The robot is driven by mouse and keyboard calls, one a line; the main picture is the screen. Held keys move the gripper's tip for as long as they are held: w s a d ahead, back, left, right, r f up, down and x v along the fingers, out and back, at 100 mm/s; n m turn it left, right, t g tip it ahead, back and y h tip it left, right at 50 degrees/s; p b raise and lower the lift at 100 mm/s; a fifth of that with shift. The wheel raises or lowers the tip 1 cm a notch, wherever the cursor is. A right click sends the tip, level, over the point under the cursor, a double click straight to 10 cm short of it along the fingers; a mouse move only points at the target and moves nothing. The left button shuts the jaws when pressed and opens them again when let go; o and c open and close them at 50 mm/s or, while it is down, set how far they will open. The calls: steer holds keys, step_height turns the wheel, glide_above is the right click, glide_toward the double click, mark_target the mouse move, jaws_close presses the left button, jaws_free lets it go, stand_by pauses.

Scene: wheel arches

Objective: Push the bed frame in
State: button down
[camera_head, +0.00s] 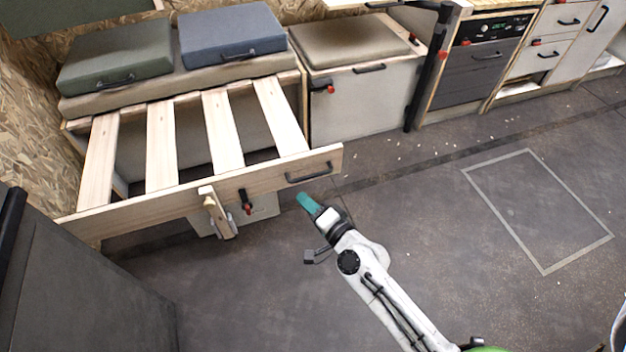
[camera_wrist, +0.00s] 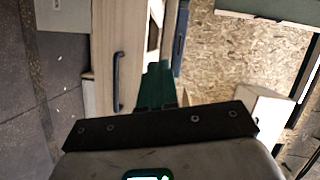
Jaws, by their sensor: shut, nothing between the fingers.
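The bed frame (camera_head: 190,196) is pulled out from the bench at the left in the head view. It has several pale wooden slats and a long front board with a black handle (camera_head: 309,172) near its right end. In the wrist view the front board (camera_wrist: 117,40) stands upright in the picture, with its black handle (camera_wrist: 118,82). My gripper (camera_head: 307,201), with teal fingers, is shut and empty. It is in front of the board's right end, just below the handle in the head view. I cannot tell whether it touches the board. The teal fingers also show in the wrist view (camera_wrist: 157,85).
A green cushion (camera_head: 115,70) and a blue cushion (camera_head: 232,35) lie on the bench. A white cabinet (camera_head: 362,103) stands right of the frame, beside a black post (camera_head: 427,75). A dark block (camera_head: 75,275) stands at the lower left. Floor to the right is clear.

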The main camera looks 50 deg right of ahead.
steer(key=s+d+f+m+g+h+b, duration=0.1)
steer(key=s+d+f+m+h+b, duration=0.15)
steer(key=d+f+m+h, duration=0.4)
steer(key=b, duration=0.2)
glide_toward(310, 157)
steer(key=shift+m+y, duration=0.25)
steer(key=x, duration=0.6)
steer(key=shift+w+d+r, duration=0.15)
steer(key=shift+w+d, duration=0.1)
steer(key=shift+w, duration=0.05)
